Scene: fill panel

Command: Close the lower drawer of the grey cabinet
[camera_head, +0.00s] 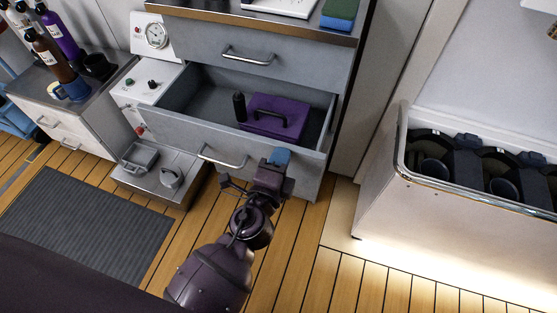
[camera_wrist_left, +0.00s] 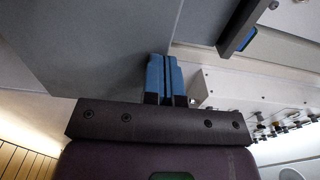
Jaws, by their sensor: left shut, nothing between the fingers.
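The grey cabinet (camera_head: 343,90) stands at the top middle of the head view. Its lower drawer (camera_head: 180,131) is pulled out, with a purple case (camera_head: 262,128) and a small dark cylinder (camera_head: 239,107) inside. The drawer's bar handle (camera_head: 222,157) is on its front. My left gripper (camera_head: 279,156) is shut and empty, its blue fingertips at the drawer front, right of the handle. In the left wrist view the shut fingers (camera_wrist_left: 165,75) point at a grey panel (camera_wrist_left: 100,45); I cannot tell whether they touch it. My right gripper is not in view.
The upper drawer (camera_head: 305,62) is shut. A low platform (camera_head: 150,184) with metal items stands left of the drawer. A white bin (camera_head: 420,205) with dark items stands at the right. A grey mat (camera_head: 85,220) lies on the wooden floor; floor between arm and bin is clear.

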